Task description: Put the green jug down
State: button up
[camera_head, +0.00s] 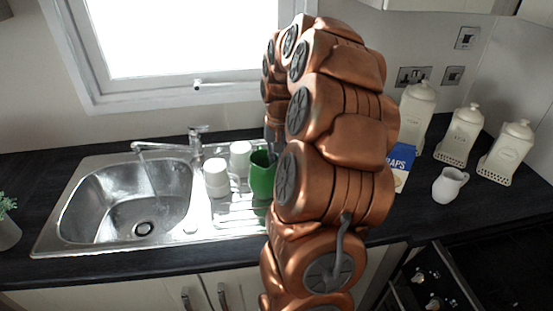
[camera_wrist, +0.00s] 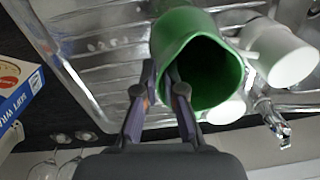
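The green jug (camera_head: 261,176) is at the right part of the sink's ribbed drainer, partly hidden by my arm. In the wrist view the jug (camera_wrist: 190,36) shows its open, dark mouth towards the camera. My gripper (camera_wrist: 161,72) has both fingertips close together at the jug's near left side, where they appear to pinch its handle, which is mostly hidden. I cannot tell whether the jug's base touches the drainer.
Two white mugs (camera_head: 216,177) stand on the drainer just left of the jug. The sink bowl (camera_head: 140,207) and tap (camera_head: 196,135) are further left. A blue and white box (camera_head: 401,168), white canisters (camera_head: 462,135) and a small white jug (camera_head: 449,185) stand right of my arm.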

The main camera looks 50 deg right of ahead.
jog(key=o, duration=0.4)
jog(key=shift+c, duration=0.2)
jog(key=shift+r, duration=0.1)
notch_tip(320, 180, up, 12)
jog(key=b, duration=0.3)
jog(key=shift+s+d+b, duration=0.15)
jog(key=shift+s+b, duration=0.1)
jog(key=shift+b, duration=0.05)
jog(key=s+a+f+n, duration=0.1)
jog(key=a+f+n, duration=0.15)
jog(key=a, duration=0.75)
jog(key=s+a+f+n, duration=0.1)
jog(key=a+f+n, duration=0.15)
jog(key=a, duration=0.85)
jog(key=s+a+f+n+g, duration=0.1)
jog(key=s+a+f+n, duration=0.1)
jog(key=s+a+f, duration=0.2)
jog(key=s+a+f+n+g, duration=0.1)
jog(key=s+a+f, duration=0.4)
jog(key=s, duration=0.8)
jog(key=a+n, duration=0.1)
jog(key=a, duration=0.2)
jog(key=shift+f, duration=0.3)
